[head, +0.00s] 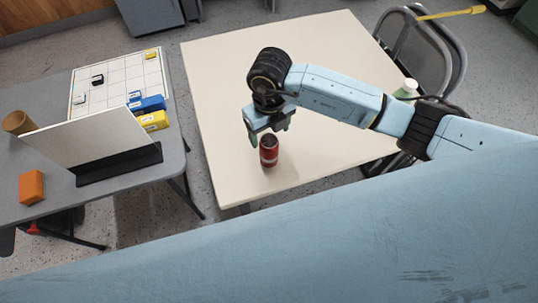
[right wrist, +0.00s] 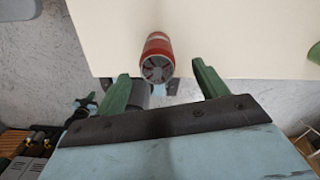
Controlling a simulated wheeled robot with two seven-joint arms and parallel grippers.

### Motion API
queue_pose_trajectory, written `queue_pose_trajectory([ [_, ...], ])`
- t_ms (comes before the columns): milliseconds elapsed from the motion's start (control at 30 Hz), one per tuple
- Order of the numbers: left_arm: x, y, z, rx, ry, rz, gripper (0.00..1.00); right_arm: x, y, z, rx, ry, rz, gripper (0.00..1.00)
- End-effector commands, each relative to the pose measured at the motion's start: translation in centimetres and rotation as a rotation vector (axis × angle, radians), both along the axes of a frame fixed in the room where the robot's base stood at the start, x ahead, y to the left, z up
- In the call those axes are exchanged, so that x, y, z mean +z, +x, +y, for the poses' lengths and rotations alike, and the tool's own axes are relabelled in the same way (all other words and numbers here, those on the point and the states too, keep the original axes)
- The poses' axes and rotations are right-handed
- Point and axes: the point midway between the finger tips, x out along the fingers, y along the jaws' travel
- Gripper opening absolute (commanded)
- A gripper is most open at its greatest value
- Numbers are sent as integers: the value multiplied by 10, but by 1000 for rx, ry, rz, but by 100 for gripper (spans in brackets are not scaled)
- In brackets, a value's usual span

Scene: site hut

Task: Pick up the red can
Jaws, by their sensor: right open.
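The red can (head: 268,152) stands upright on the cream table, near its front left edge in the head view. It has a dark top. In the right wrist view the can (right wrist: 156,56) shows just beyond and between the fingertips. My right gripper (head: 268,132) is above and just behind the can in the head view. Its green fingers are apart and empty, as the right wrist view (right wrist: 160,75) shows. I cannot tell how far the fingers are above the can. My left gripper is not in view.
The cream table (head: 215,80) is otherwise mostly clear. A white-capped green item (head: 406,90) is at its right edge by a folding chair (head: 445,50). A grey table (head: 110,185) at left holds a white panel (head: 85,135), an orange block (head: 31,187) and a grid board (head: 117,75).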

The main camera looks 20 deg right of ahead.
Motion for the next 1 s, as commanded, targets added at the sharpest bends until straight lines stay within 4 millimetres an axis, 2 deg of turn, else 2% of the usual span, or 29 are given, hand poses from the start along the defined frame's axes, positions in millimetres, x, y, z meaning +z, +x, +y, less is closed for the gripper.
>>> queue_pose_trajectory([
  [100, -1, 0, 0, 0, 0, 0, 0, -15, 0, 0, 0, 1, 1, 72],
  [267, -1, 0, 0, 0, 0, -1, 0, -25, -1, 1, 0, 2, 2, 72],
  [500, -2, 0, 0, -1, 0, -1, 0, -60, -3, 4, -1, 2, 3, 72],
  [600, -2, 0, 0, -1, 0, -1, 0, -69, -2, 4, 1, 2, 0, 72],
  [867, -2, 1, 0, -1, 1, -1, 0, -72, -2, 4, 1, 2, -1, 72],
  [1000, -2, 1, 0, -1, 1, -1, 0, -72, -2, 4, 1, 2, -1, 56],
])
